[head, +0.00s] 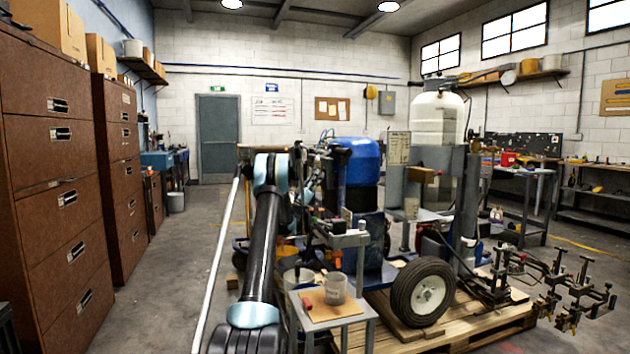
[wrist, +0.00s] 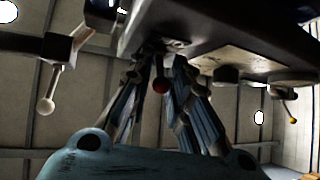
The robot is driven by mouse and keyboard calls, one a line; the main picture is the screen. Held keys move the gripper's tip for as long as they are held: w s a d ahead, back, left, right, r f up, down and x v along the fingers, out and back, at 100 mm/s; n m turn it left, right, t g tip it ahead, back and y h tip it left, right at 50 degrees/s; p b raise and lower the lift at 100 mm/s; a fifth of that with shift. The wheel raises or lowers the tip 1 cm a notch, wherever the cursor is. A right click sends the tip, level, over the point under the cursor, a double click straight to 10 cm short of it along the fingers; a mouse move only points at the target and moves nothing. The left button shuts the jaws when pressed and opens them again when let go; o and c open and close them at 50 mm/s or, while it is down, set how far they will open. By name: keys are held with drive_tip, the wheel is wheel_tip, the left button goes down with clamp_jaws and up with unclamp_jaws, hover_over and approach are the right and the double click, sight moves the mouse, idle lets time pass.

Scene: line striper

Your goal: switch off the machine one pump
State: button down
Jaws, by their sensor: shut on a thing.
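In the wrist view my gripper (wrist: 166,75) points up at the underside of a dark panel (wrist: 225,35). Its two fingers close in around a small lever with a dark red ball knob (wrist: 160,86). A lever with a pale ball knob (wrist: 46,105) hangs to the left, and one with an orange tip (wrist: 292,120) to the right. No label shows which lever belongs to pump one. In the head view my arm reaches to the line striper, with its blue tank (head: 358,162) and wheel (head: 422,292). The fingertips cannot be made out there.
The machine stands on a wooden pallet (head: 490,325). Brown cabinets (head: 50,190) line the left, with clear floor (head: 165,285) between.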

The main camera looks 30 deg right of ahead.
drive_tip(key=shift+w+a+n+t, duration=0.1)
drive_tip(key=shift+w+n+t, duration=0.2)
drive_tip(key=shift+t, duration=0.2)
drive_tip(key=c, duration=1.6)
unclamp_jaws()
drive_tip(key=shift+w+f, duration=0.1)
drive_tip(key=shift+f, duration=0.1)
drive_tip(key=shift+s, duration=0.2)
drive_tip(key=v, duration=1.2)
drive_tip(key=shift+w, duration=0.2)
drive_tip(key=shift+r, duration=0.15)
